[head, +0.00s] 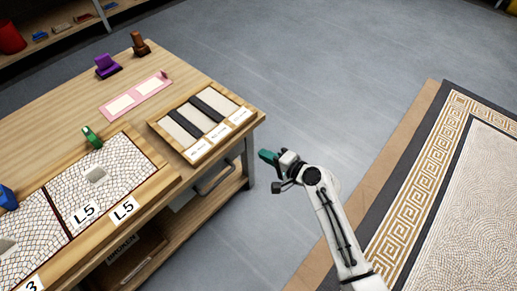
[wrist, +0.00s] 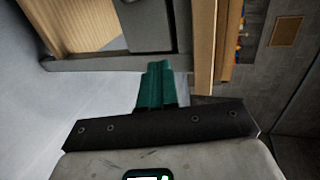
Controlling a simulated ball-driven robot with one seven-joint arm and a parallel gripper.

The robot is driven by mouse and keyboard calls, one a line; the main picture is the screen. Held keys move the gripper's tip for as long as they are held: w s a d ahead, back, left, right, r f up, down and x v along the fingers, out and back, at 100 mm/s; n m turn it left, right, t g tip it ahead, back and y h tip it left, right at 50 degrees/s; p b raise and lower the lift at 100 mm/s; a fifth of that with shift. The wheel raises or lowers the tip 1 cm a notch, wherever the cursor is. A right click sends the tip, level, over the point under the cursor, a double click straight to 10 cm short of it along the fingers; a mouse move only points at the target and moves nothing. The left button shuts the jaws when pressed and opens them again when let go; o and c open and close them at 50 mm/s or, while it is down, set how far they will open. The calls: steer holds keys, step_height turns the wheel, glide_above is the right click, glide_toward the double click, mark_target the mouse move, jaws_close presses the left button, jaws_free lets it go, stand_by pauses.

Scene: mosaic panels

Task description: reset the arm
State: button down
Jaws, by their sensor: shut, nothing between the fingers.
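My gripper (head: 268,157) is at the end of my white arm, out over the grey floor just right of the workbench's (head: 190,79) near right corner. Its teal fingers are shut together with nothing between them. In the wrist view the shut teal fingers (wrist: 157,84) show at the middle, in front of the dark gripper body. The fingers look clear of the bench in the head view, with a gap of floor between them.
On the bench stand a wooden tray (head: 154,124) with dark strips, a pink holder (head: 135,97), mosaic panels (head: 117,172), and purple (head: 107,66), brown (head: 140,44), green (head: 91,137) and blue (head: 7,197) objects. A patterned rug (head: 418,180) lies at right. Open floor (head: 320,70) lies behind.

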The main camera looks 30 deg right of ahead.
steer(key=p+v, duration=0.1)
steer(key=v, duration=0.4)
steer(key=s+a+f+n+g+h, duration=0.1)
steer(key=s+a+n+g, duration=0.1)
steer(key=s+n+g, duration=0.5)
steer(key=s+a+f+n+g, duration=0.15)
steer(key=s+n, duration=0.25)
steer(key=s, duration=0.5)
steer(key=s+d+r+n+g+h, duration=0.3)
steer(key=s+r+g, duration=0.1)
steer(key=s, duration=0.5)
step_height(320, 180, up, 25)
steer(key=s+p, duration=0.1)
steer(key=p, duration=2.3)
steer(key=shift+d+h, duration=0.2)
steer(key=shift+h, duration=0.1)
